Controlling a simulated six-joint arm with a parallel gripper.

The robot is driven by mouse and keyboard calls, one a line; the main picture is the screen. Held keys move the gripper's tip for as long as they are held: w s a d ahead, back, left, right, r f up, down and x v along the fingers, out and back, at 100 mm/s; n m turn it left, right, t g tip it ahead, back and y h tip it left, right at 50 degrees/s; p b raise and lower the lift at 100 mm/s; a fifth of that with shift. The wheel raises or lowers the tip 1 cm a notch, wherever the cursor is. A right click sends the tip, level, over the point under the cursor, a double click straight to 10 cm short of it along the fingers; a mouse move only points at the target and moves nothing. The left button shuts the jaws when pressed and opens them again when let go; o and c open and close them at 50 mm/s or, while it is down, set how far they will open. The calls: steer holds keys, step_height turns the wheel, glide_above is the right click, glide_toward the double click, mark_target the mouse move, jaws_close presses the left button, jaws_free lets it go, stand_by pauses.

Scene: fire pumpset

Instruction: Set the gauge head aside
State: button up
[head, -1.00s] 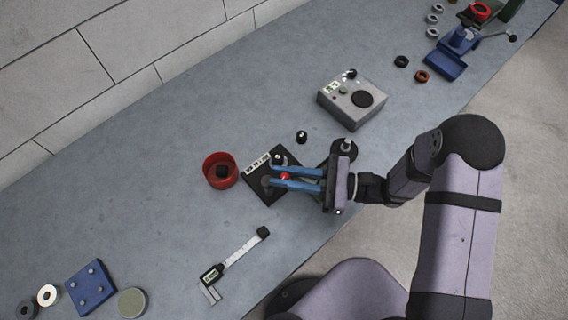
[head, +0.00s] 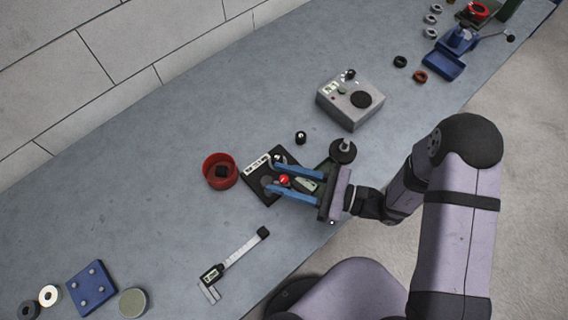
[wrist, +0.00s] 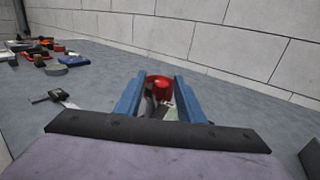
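A dark part with a pale face (head: 306,185) and a red knob (head: 284,180) lies between my fingers; it looks like the gauge head, but I cannot be sure. It is at a black labelled plate (head: 258,188) on the bench. My gripper (head: 274,174) is open, its two blue fingers spread on either side of the red knob, with a gap visible at each side. In the wrist view, red (wrist: 160,82) shows between the fingertips, with dark and pale parts below it. The underside of the part is hidden, so I cannot tell what it rests on.
A red bowl (head: 210,179) with a dark piece inside stands left of the plate. A small black knob (head: 300,138), a grey box (head: 338,110) and a round black piece (head: 343,151) are nearby. A caliper (head: 236,253) lies in front. The bench is clear toward the back wall.

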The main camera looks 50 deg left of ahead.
mark_target(314, 191)
steer(key=shift+b+v, duration=0.35)
steer(key=shift+v, duration=0.4)
steer(key=shift+b+v, duration=0.85)
steer(key=shift+v, duration=2.1)
